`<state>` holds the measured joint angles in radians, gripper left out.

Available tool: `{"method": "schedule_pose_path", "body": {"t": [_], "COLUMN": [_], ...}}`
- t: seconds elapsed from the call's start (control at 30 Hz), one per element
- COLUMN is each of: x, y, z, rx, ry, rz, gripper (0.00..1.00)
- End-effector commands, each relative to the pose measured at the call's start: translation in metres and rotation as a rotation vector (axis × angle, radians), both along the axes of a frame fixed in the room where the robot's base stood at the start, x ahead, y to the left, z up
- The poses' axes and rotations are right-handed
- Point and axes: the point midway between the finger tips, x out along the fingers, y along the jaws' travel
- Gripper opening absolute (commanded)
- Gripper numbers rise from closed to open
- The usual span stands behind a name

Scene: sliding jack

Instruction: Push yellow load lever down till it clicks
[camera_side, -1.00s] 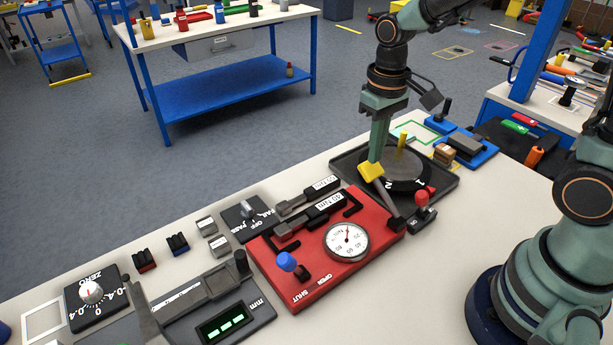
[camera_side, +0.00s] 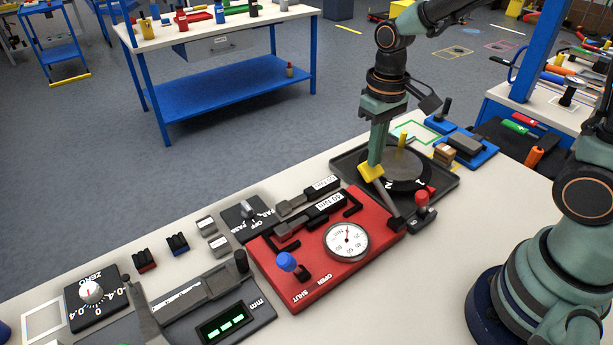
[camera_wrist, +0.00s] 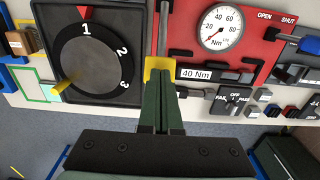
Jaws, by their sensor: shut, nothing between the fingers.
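The yellow load lever (camera_side: 371,172) has a yellow end on a dark arm that runs down to a pivot at the right end of the red tester box (camera_side: 318,277). My gripper (camera_side: 374,163) is shut, its green fingers pointing down at the yellow end. They appear to touch it from above. In the wrist view the closed fingers (camera_wrist: 161,80) overlap the yellow end (camera_wrist: 158,62), which shows beyond the tips. The fingers hide part of it, so exact contact is hard to tell. The round gauge (camera_side: 346,241) is on the box.
A dark numbered dial (camera_side: 400,183) with a yellow peg stands just behind the lever. A red-knobbed switch (camera_side: 422,198) is to its right. A 40 Nm wrench (camera_side: 310,217) and a blue OPEN/SHUT knob (camera_side: 287,261) are on the box. The front right bench top is bare.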

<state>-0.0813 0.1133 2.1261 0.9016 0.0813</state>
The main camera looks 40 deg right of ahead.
Motion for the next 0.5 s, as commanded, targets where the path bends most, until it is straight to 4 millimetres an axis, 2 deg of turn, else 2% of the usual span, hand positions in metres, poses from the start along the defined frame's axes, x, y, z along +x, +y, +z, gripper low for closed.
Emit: {"method": "schedule_pose_path", "body": {"t": [0.27, 0.5], "x": [0.001, 0.010], "y": [0.000, 0.000], "z": [-0.007, -0.022], "rx": [0.000, 0.000], "ry": [0.002, 0.003], "rz": [0.000, 0.000], "gripper": [0.00, 0.00]}}
